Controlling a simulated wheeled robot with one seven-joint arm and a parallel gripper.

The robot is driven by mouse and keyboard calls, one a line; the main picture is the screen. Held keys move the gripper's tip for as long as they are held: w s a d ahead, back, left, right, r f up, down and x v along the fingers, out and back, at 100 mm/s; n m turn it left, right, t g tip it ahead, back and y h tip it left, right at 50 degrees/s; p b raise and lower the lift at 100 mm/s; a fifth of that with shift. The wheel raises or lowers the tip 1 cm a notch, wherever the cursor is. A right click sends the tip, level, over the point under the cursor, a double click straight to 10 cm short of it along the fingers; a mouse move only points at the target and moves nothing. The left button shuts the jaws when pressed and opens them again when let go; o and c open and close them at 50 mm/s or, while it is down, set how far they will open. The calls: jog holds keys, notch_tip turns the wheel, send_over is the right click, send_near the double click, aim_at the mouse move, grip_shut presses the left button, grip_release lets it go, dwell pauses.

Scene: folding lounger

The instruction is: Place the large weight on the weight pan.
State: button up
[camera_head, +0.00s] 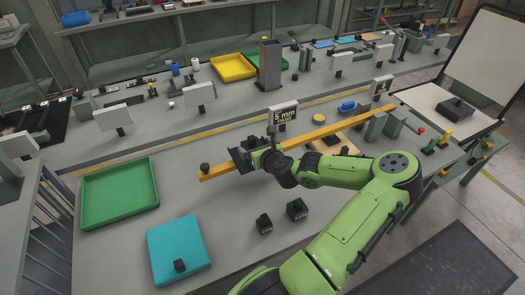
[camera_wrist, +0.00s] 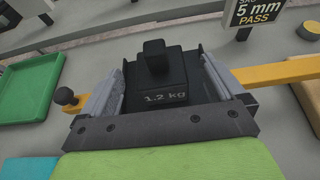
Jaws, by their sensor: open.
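The large black weight (camera_wrist: 165,80), marked 1.2 kg with a block-shaped knob on top, is between my gripper's fingers in the wrist view. My gripper (camera_wrist: 165,88) is open, one finger on each side of the weight. A dark plate with raised edges, apparently the weight pan (camera_wrist: 130,72), shows around the weight; their contact is hidden. In the head view, my gripper (camera_head: 258,157) is over the yellow beam (camera_head: 222,171) near its left end, and dark parts there are hard to tell apart.
Two smaller black weights (camera_head: 264,224) (camera_head: 297,209) stand on the bench in front. Another black block (camera_head: 179,265) is on the teal pad (camera_head: 165,240). A green tray (camera_head: 118,194) lies at left. A "5 mm PASS" sign (camera_head: 283,113) stands behind the beam.

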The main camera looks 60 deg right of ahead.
jog(key=v, duration=0.8)
jog(key=w+a+n+g+y, duration=0.3)
jog(key=a+n, duration=0.7)
jog(key=n, duration=0.1)
jog(key=w+a+n+g+y, duration=0.2)
jog(key=a+n+g+y, duration=0.15)
jog(key=a+n, duration=0.7)
jog(key=s+a+r+n, duration=1.3)
jog(key=r+n, duration=0.3)
jog(key=n, duration=0.4)
jog(key=shift+a+n+t+p, duration=0.35)
jog(key=shift+a+p, duration=0.05)
jog(key=shift+a, duration=0.2)
jog(key=shift+d+y, duration=0.15)
jog(key=shift+y, duration=0.1)
